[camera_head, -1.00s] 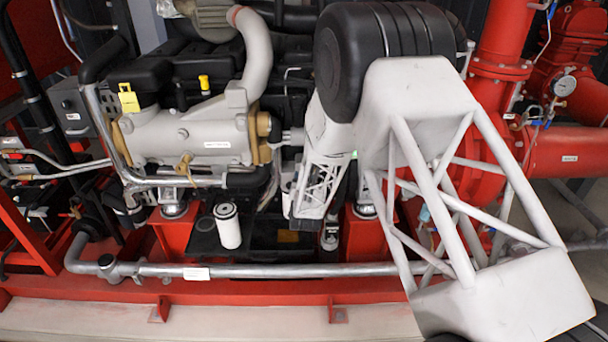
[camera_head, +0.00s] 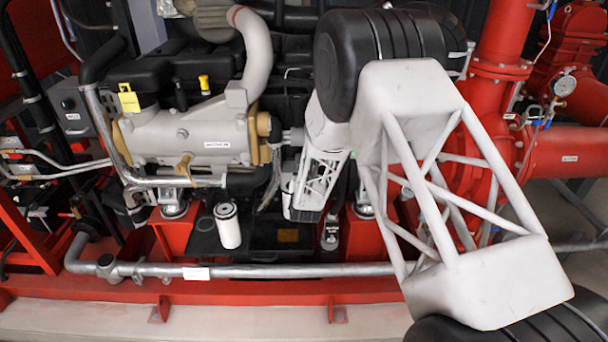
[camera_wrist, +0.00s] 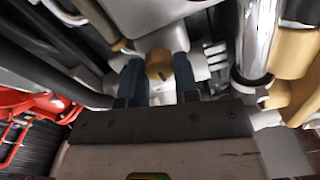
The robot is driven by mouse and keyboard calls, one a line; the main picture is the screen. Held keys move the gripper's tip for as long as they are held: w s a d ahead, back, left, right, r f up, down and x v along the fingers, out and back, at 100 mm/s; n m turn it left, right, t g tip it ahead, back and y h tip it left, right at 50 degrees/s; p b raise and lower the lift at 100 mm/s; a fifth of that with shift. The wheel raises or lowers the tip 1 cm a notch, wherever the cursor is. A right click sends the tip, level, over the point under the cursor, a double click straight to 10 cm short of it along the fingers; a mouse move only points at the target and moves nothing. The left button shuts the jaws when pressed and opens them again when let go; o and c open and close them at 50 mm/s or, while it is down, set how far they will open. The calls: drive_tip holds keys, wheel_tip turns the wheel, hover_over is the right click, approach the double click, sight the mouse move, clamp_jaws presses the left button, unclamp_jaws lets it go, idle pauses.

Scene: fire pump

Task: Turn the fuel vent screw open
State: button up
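A small brass-coloured screw head (camera_wrist: 159,66) shows in the wrist view, at the far end of the gap in my gripper (camera_wrist: 160,73). One dark blue finger stands on each side of it. The fingers are apart, and the screw head about fills the gap between them. I cannot tell whether they press on it. In the head view my gripper (camera_head: 292,137) is at the right end of the grey-beige engine part (camera_head: 185,140), by its brass end (camera_head: 263,125). The screw cannot be made out there.
In the wrist view a shiny pipe (camera_wrist: 257,40) and a tan part (camera_wrist: 293,60) lie close to the right. In the head view a white filter (camera_head: 228,225) stands below left of my arm, and a silver pipe (camera_head: 330,270) runs along the red base.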

drive_tip(key=shift+c, duration=1.3)
drive_tip(key=shift+n, duration=0.5)
drive_tip(key=n, duration=2.3)
drive_tip(key=shift+a+f, duration=0.15)
drive_tip(key=shift+f, duration=0.1)
drive_tip(key=o, duration=0.9)
